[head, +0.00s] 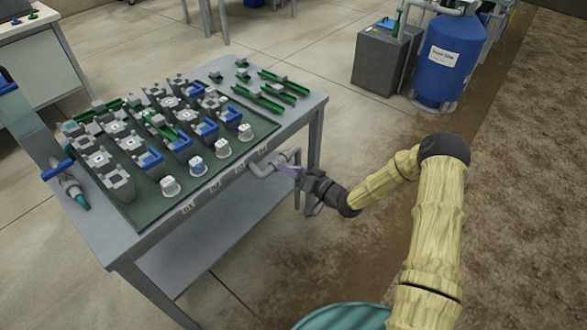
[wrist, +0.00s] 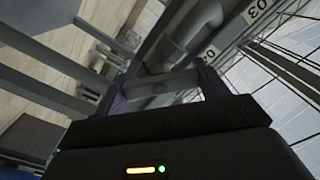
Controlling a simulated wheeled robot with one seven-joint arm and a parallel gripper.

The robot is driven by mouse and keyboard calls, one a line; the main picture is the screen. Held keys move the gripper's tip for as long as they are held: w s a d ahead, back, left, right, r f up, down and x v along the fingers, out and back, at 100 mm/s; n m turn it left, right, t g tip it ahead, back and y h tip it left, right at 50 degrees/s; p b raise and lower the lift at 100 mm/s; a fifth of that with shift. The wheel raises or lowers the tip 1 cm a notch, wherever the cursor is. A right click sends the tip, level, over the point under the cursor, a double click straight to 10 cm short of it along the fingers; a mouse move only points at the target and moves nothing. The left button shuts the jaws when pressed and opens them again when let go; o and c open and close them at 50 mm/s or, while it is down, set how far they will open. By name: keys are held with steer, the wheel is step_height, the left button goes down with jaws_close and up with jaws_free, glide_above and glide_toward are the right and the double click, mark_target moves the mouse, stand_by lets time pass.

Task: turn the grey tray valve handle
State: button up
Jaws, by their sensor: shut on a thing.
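The grey tray valve (head: 263,169) is on the right part of the table's front edge, below the labels, with a bent grey pipe (head: 291,153) beside it. My gripper (head: 287,168) reaches it from the right, its purple fingers at the valve. In the wrist view, the two purple fingers of my gripper (wrist: 160,88) stand on either side of a grey bar, the valve handle (wrist: 160,84), and are shut on it. A thicker grey pipe (wrist: 180,40) runs beyond it. The handle's exact angle is hard to tell, as the fingers partly hide it.
The grey table (head: 215,180) carries a dark green tray with several grey, blue and green blocks and white-capped pots. A blue tank (head: 447,60) and a grey box (head: 380,62) stand behind to the right. Open floor lies right of the table.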

steer(key=m, duration=0.4)
steer(key=shift+d+m, duration=0.1)
steer(key=shift+m, duration=0.2)
steer(key=m, duration=0.5)
steer(key=shift+f, duration=0.1)
steer(key=o, duration=1)
steer(key=p+v, duration=0.1)
steer(key=v, duration=1.6)
steer(key=shift+s+d, duration=0.2)
steer(key=shift+w, duration=0.1)
